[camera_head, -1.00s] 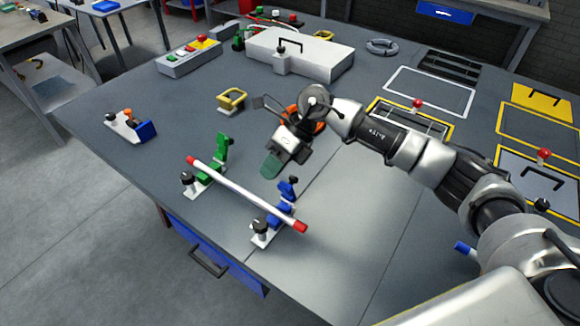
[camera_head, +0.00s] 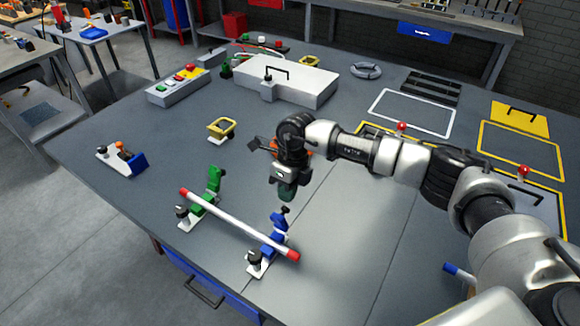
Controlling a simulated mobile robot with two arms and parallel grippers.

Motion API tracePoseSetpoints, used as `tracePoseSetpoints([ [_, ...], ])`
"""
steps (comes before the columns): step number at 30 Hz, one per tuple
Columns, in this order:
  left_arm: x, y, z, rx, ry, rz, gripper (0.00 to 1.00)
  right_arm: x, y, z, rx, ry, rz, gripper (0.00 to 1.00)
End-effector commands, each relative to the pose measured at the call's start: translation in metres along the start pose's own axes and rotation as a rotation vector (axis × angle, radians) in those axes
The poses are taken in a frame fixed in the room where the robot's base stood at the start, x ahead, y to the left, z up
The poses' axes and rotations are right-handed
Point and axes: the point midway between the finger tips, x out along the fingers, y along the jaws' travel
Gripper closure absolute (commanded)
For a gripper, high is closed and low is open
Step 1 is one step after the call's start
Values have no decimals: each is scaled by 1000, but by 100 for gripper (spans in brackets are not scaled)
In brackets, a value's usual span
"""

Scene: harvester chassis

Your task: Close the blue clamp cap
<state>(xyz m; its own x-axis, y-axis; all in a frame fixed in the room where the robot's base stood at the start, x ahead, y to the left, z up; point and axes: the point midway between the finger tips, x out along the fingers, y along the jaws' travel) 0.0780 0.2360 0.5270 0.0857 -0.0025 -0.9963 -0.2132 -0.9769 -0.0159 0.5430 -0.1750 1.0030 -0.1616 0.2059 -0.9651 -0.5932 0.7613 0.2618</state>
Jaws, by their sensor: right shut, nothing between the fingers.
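The blue clamp (camera_head: 265,246) stands near the front edge of the table, with a white base and a black knob. Its blue cap (camera_head: 280,221) stands raised, open, behind the rod. A white rod (camera_head: 235,224) with red ends lies across the blue clamp and the green clamp (camera_head: 212,187). The green clamp's cap is also raised. My right gripper (camera_head: 287,194) points down just behind and above the blue cap. Its greenish fingers look closed and empty. I cannot tell whether they touch the cap. My left gripper is not in view.
A yellow bracket (camera_head: 221,128) and a white holder with orange and blue parts (camera_head: 124,160) stand to the left. A large white box (camera_head: 300,83) and a button panel (camera_head: 180,86) stand at the back. The table right of the blue clamp is mostly clear.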

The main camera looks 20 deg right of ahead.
Motion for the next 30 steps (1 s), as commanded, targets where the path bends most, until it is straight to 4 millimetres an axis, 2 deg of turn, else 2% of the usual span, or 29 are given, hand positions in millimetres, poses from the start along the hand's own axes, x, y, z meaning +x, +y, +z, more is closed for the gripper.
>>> tracePoseSetpoints([
  [1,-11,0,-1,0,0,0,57,0,10,0,-4,3,1,100],
  [3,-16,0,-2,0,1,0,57,6,19,0,-3,1,2,100],
  [9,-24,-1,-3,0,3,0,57,17,32,0,-1,0,1,100],
  [30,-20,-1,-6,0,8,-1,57,20,34,0,-2,-1,-48,100],
])
